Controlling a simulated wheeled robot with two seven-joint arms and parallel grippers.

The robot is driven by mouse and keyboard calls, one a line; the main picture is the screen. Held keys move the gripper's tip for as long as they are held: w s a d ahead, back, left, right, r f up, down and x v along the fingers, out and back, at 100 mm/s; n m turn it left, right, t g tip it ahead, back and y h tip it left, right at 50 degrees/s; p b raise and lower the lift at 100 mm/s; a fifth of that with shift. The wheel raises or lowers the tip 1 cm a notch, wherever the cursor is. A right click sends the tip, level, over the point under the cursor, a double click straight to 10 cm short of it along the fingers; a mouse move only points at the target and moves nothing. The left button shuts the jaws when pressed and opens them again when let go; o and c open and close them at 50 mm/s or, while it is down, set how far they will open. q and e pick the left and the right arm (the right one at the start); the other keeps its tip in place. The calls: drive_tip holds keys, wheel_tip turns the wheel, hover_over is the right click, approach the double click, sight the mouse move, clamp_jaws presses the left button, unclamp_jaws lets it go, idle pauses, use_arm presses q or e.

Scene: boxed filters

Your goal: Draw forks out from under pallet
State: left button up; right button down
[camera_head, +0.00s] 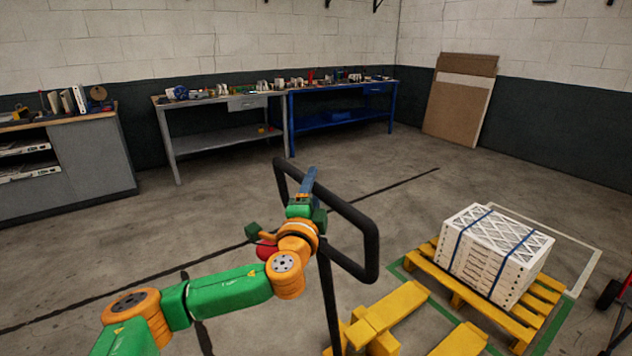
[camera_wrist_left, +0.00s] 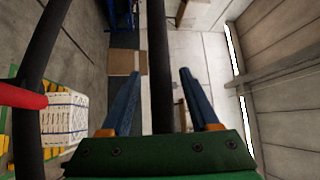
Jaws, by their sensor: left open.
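The yellow pallet (camera_head: 448,286) stands at the right of the head view, bearing a strapped stack of white boxed filters (camera_head: 490,250). The pallet truck's yellow forks (camera_head: 392,308) lie at its near left side. Floor and green tape show between the fork ends and the pallet, so the forks look clear of it. The truck's black loop handle (camera_head: 370,240) stands upright. My left gripper (camera_head: 311,176) is at the handle's upper left. In the left wrist view its open fingers (camera_wrist_left: 160,88) have a black handle bar (camera_wrist_left: 160,60) between them, not clamped. My right gripper is not in view.
A grey bench (camera_head: 225,137) and a blue bench (camera_head: 342,116) stand along the back wall. Boards (camera_head: 458,108) lean in the corner. A red wheeled item (camera_head: 612,293) is at the right edge. Floor left of the truck is open.

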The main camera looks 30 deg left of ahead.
use_arm(q)
drive_tip(key=shift+w+a+r, duration=0.1)
drive_tip(key=shift+w, duration=0.25)
drive_tip(key=shift+s, duration=0.1)
clamp_jaws()
idle(1.1)
